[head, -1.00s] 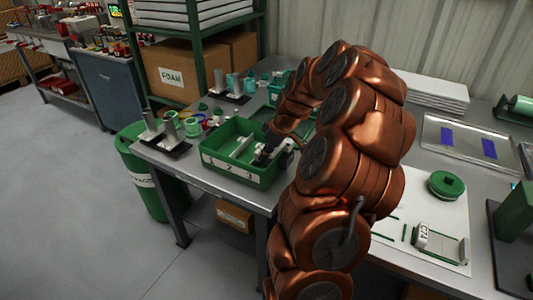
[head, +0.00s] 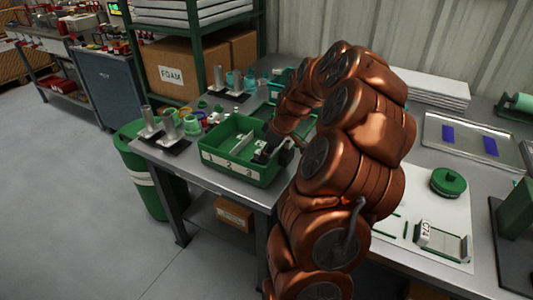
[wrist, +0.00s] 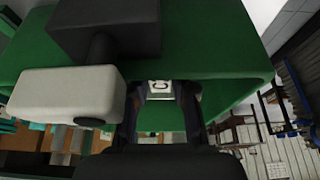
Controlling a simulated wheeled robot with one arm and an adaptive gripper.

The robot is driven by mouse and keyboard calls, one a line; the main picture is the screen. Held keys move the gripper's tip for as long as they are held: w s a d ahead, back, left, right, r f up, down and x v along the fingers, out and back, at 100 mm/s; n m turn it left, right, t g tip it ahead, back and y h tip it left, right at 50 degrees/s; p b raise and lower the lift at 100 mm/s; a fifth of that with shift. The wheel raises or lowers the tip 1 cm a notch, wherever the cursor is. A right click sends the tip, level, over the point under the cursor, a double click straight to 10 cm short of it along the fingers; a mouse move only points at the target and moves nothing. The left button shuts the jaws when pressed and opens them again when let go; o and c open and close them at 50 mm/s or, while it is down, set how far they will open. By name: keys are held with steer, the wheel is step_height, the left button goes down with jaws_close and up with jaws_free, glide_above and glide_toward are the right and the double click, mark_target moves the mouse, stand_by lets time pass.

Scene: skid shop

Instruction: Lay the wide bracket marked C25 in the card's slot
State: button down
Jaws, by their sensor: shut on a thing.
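My gripper (head: 266,152) is down at the right end of a green bin (head: 243,174) with compartments labelled 1, 2 and 3. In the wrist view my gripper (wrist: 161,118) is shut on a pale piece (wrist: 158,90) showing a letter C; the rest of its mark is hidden. In the head view my arm and the fingers hide most of this piece. The white card (head: 452,196) lies on the bench at right. It carries a bracket marked C74 (head: 424,234), a green round part (head: 448,182) and short green strips.
A pale bracket (head: 240,145) lies in the bin. Metal posts (head: 171,123) and coloured rings stand left of it. A metal tray (head: 465,130) with blue pieces lies behind the card. A green block (head: 515,209) stands at far right. My arm covers the mid bench.

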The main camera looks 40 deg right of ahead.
steer(key=shift+f+b, duration=0.45)
steer(key=shift+f, duration=0.05)
stand_by(0.3)
steer(key=c, duration=0.9)
jaws_free()
steer(key=shift+o, duration=0.5)
steer(key=o, duration=0.3)
steer(key=shift+o, duration=0.2)
steer(key=shift+r, duration=0.15)
step_height(320, 180, up, 11)
steer(key=p, duration=0.1)
steer(key=shift+p, duration=0.35)
stand_by(0.6)
